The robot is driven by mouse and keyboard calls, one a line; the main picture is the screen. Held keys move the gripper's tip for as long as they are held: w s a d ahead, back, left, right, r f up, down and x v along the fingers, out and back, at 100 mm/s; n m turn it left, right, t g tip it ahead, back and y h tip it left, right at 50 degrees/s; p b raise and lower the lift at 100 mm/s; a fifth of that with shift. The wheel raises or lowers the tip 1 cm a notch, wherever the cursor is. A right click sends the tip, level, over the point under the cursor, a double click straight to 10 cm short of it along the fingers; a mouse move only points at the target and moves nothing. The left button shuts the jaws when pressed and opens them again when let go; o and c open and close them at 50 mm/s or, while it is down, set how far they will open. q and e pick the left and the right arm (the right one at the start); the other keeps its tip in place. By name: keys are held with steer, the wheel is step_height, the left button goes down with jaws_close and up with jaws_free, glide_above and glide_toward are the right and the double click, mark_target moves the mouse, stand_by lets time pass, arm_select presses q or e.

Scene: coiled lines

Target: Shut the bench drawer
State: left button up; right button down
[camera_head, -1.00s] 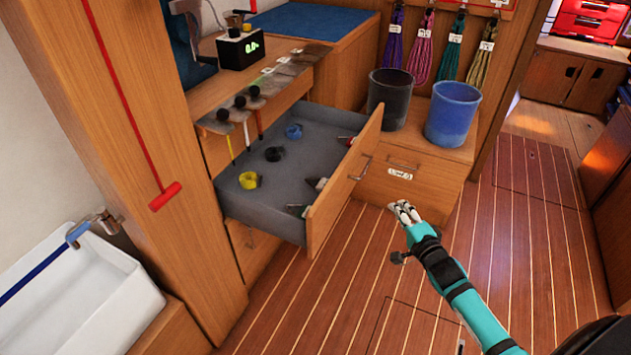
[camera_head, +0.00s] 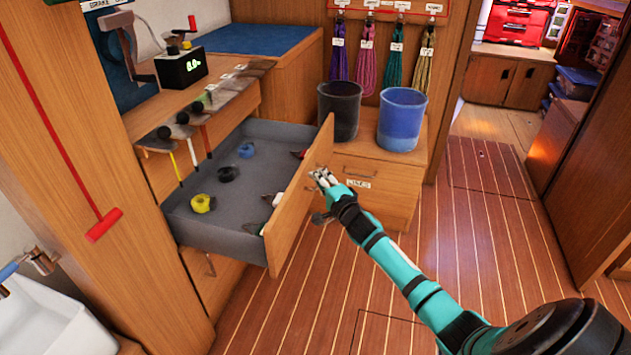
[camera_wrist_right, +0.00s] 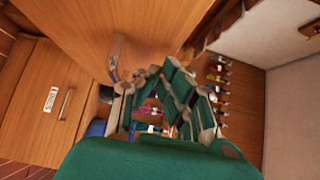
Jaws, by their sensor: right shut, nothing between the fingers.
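The bench drawer (camera_head: 239,215) stands pulled open from the wooden bench, with its grey tray showing. It holds coils of tape in yellow, black and blue and a few small tools. Its wooden front (camera_head: 290,211) faces right and also shows large in the right wrist view (camera_wrist_right: 125,32). My right gripper (camera_head: 320,174) is shut and empty, close to the outer side of the drawer front near its handle. In the right wrist view the handle (camera_wrist_right: 115,55) lies just beyond the fingers. I cannot tell whether they touch. My left gripper is not in view.
A black bucket (camera_head: 339,110) and a blue bucket (camera_head: 402,119) stand on a low cabinet (camera_head: 385,195) behind the drawer. Several coiled lines hang above them. A white sink (camera_head: 55,325) is at the lower left. The plank floor (camera_head: 480,270) at right is clear.

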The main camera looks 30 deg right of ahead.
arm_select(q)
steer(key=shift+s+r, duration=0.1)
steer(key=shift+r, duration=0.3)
arm_select(e)
steer(key=shift+w+a, duration=0.25)
steer(key=shift+w, duration=0.05)
steer(key=shift+w+a, duration=0.1)
